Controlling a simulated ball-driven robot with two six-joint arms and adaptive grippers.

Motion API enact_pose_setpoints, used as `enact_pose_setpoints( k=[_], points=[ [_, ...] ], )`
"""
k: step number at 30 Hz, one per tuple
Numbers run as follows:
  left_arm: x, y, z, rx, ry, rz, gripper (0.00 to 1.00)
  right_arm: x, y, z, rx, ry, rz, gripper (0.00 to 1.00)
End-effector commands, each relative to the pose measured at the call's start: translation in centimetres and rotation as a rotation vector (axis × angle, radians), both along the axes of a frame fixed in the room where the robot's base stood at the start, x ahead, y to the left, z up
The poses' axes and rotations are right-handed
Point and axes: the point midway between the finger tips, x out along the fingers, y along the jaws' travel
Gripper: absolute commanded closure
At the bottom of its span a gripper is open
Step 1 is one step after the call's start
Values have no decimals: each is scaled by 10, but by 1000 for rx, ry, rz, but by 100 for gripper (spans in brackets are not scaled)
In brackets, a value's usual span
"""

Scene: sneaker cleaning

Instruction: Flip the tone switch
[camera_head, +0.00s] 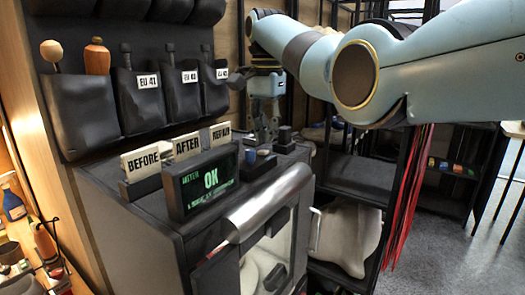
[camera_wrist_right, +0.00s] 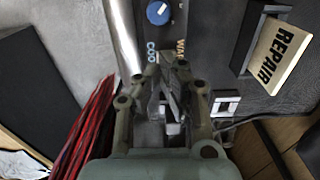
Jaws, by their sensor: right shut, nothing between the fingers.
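My right gripper (camera_head: 263,132) points down over the back of the cabinet top in the head view. In the right wrist view its fingers (camera_wrist_right: 172,78) are shut and empty, over the lower end of a dark control panel (camera_wrist_right: 175,35). The panel carries the words COOL and WARM and a blue knob (camera_wrist_right: 158,12). The fingers cover the panel just below these words, so the tone switch itself is hidden or cannot be made out. In the head view the blue knob (camera_head: 262,153) shows in front of the gripper. My left gripper is in neither view.
The OK display (camera_head: 205,182) and the BEFORE (camera_head: 140,162), AFTER and REPAIR cards stand left of the panel. A small block with a white frame (camera_wrist_right: 225,104) sits beside the fingers. Red cords (camera_head: 405,210) hang below my right arm. Pouches with tools hang behind.

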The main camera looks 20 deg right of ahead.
Motion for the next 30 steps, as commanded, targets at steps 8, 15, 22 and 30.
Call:
enact_pose_setpoints(
  k=[8, 15, 22, 30],
  points=[
    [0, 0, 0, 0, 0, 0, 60, 0, 0, -3, 0, 0, 0, 100],
    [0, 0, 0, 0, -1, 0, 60, 0, 0, -7, 0, 0, 0, 100],
    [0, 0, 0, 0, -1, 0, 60, 0, 0, -10, 0, 0, 0, 100],
    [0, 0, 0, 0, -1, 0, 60, 0, 0, -14, -1, 1, 0, 100]
  ],
)
